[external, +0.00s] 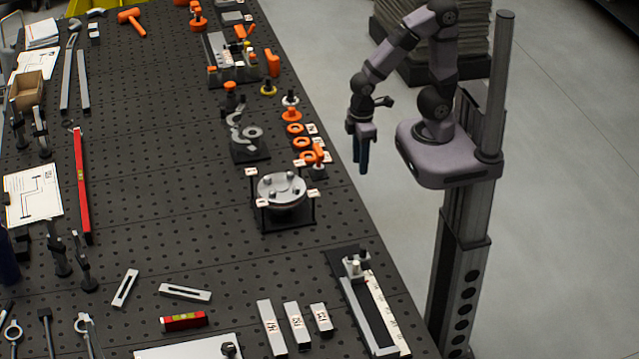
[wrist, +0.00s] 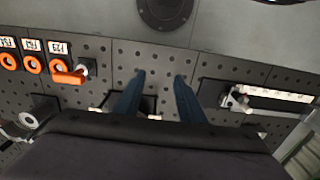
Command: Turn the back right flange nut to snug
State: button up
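The round metal flange (external: 281,189) stands on a black square plate with small white labels at its corners. Several nuts or bolt heads show on its top, but they are too small to tell how far each is turned. In the wrist view the flange is mostly hidden behind my gripper body. My gripper (external: 361,168) hangs off the table's right edge in the external view, clear of the flange, pointing down. In the wrist view my gripper (wrist: 160,78) has its two blue fingers apart with nothing between them.
Orange rings (external: 300,142) and an orange-handled tool (external: 318,152) lie just behind the flange. A grey clamp-like fixture (external: 244,133) stands to their left. A slotted rail fixture (external: 372,305) lies near the front right edge.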

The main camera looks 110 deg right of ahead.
jog(key=w+d+m+b, duration=0.3)
jog(key=w+d+b, duration=0.1)
jog(key=w, duration=1)
jog(key=m+b, duration=0.3)
jog(key=b, duration=0.1)
send_over(268, 178)
jog(key=shift+s+a, duration=0.15)
jog(key=shift+s, duration=0.15)
jog(key=shift+w+d, duration=0.3)
jog(key=shift+w, duration=0.05)
jog(key=shift+f+p, duration=1.35)
jog(key=shift+f, duration=2.25)
grip_shut()
